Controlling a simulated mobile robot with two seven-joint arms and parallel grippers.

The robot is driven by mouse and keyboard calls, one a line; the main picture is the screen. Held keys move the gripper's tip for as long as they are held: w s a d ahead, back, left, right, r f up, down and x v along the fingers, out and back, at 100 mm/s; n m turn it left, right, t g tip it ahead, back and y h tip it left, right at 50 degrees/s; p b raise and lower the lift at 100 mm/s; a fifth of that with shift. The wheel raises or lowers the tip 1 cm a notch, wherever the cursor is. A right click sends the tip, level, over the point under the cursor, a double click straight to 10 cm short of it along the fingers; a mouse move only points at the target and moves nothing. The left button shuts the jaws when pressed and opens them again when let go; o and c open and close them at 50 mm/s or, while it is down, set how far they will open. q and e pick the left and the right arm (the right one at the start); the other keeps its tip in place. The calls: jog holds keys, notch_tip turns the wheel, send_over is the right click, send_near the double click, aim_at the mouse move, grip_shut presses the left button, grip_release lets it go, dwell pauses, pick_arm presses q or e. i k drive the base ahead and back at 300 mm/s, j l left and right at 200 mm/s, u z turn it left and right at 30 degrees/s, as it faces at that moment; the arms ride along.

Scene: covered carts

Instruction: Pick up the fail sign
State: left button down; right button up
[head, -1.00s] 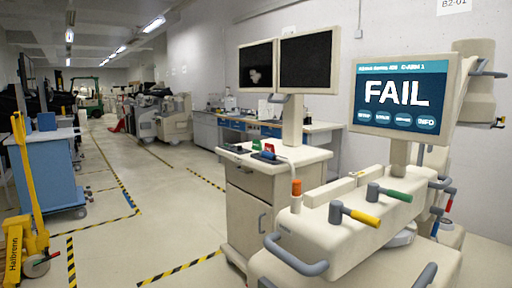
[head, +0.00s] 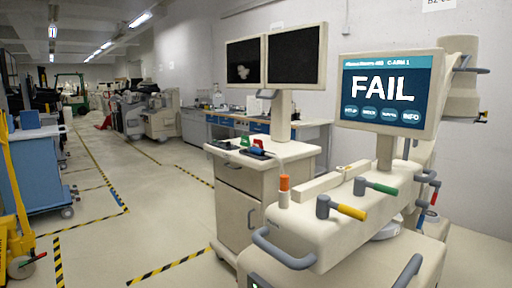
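The word FAIL shows in white on the blue screen (head: 385,110) of a beige medical cart (head: 335,228) at the right in the head view. The screen stands upright on a short post above the cart body and is fully visible. I see no separate loose fail sign; the word is part of the screen display. Neither of my grippers is in view.
The cart has grey handles, a yellow-tipped lever (head: 347,210) and a green-tipped lever (head: 381,188). A second cart (head: 243,200) with two dark monitors (head: 296,55) stands beside it. A yellow pallet jack (head: 14,215) is at left. The floor between is clear.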

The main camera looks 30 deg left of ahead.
aim_at(257, 143)
jog(key=k+j+u, duration=0.1)
jog(key=j, duration=1.55)
jog(key=i+j, duration=0.1)
jog(key=j, duration=0.35)
jog(key=i+j, duration=0.1)
jog(key=j, duration=0.35)
jog(key=i+j, duration=0.1)
jog(key=j, duration=0.2)
jog(key=i+j+u, duration=0.1)
jog(key=j, duration=0.2)
jog(key=i+j, duration=0.1)
jog(key=j, duration=0.25)
jog(key=i+j, duration=0.3)
jog(key=i+j+u, duration=0.15)
jog(key=i+j, duration=0.15)
jog(key=j, duration=0.2)
